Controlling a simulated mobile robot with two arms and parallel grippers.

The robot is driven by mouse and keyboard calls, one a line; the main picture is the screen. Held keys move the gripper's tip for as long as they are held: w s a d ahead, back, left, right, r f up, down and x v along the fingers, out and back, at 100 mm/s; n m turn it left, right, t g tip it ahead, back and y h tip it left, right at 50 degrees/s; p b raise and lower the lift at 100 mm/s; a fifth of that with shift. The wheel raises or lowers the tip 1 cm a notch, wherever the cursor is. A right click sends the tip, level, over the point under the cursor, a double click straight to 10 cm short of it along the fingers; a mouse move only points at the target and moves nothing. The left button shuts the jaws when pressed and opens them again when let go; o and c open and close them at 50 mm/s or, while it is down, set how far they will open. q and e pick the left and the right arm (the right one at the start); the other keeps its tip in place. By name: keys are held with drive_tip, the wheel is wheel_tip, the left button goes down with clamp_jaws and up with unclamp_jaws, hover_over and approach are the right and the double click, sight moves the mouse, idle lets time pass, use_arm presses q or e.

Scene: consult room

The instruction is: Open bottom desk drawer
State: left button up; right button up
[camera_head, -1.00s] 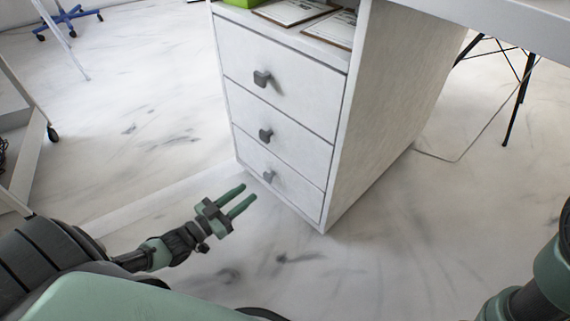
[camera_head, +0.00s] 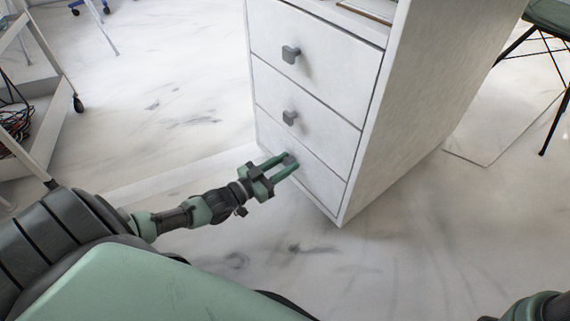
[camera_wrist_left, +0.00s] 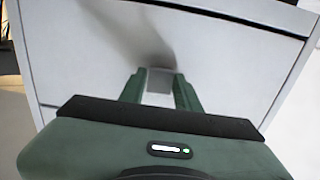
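The white desk drawer unit (camera_head: 400,120) has three drawers with grey knobs. The bottom drawer (camera_head: 318,180) is shut, its front flush with the unit; it fills much of the left wrist view (camera_wrist_left: 225,75). My left gripper (camera_head: 285,162) is open at the bottom drawer's knob (camera_head: 291,158). In the left wrist view the knob (camera_wrist_left: 160,80) sits between the two green fingertips, with small gaps at its sides. Its grip is not closed. My right gripper is out of view; only a part of my right arm shows at the lower right.
The middle drawer (camera_head: 300,105) and top drawer (camera_head: 315,45) are shut. A wheeled cart (camera_head: 55,85) stands at the left, and a chair (camera_head: 550,35) at the upper right. The floor (camera_head: 330,275) before the unit is clear.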

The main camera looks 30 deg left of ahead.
use_arm(q)
clamp_jaws()
idle(1.3)
